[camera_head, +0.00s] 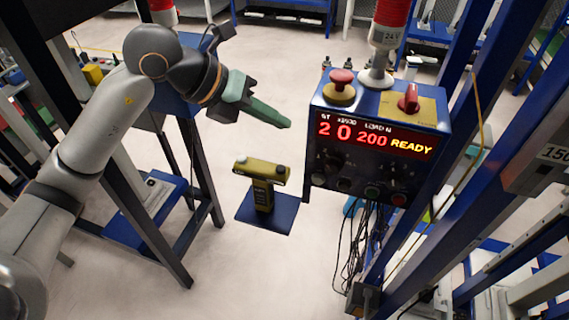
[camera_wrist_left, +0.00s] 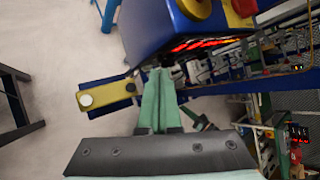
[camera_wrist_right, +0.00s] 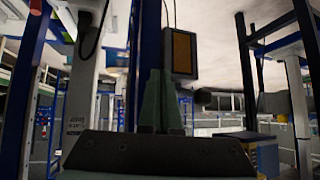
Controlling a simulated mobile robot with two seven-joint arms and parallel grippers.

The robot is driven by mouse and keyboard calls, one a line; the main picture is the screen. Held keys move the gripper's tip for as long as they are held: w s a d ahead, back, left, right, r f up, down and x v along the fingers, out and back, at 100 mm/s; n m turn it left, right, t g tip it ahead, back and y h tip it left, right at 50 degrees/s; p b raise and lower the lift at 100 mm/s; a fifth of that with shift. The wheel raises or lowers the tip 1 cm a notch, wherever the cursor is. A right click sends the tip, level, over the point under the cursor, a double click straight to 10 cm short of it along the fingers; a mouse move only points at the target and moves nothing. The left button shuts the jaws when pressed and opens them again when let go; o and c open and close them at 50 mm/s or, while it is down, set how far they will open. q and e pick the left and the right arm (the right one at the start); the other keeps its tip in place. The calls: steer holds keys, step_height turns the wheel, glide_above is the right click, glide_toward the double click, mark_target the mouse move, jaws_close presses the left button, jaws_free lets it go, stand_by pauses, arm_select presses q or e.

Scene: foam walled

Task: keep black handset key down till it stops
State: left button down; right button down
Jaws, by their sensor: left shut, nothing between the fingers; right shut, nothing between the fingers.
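The yellow handset (camera_head: 262,171) stands on a small blue shelf (camera_head: 276,222), below and left of the control box. Its top has a pale key at one end and a dark key at the other. In the left wrist view the handset (camera_wrist_left: 106,95) shows a white key (camera_wrist_left: 86,100) and a black key (camera_wrist_left: 131,87). My left gripper (camera_head: 288,124) is shut and empty, above the handset and apart from it, its green fingertips near the box's left side. My right gripper (camera_wrist_right: 161,72) shows only in the right wrist view, shut and empty, far from any handset I can see.
The blue control box (camera_head: 375,135) carries a red mushroom button (camera_head: 341,84), a red switch (camera_head: 409,99) and a lit display reading 20, 200 and READY. Blue posts and hanging cables (camera_head: 365,240) stand at the right. A dark-legged stand is at left.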

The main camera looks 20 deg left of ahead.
mark_target(281, 169)
arm_select(q)
steer(key=shift+a, duration=0.15)
step_height(281, 169, down, 9)
steer(key=b, duration=0.7)
steer(key=shift+r, duration=0.1)
stand_by(2.0)
steer(key=shift+f+b, duration=0.4)
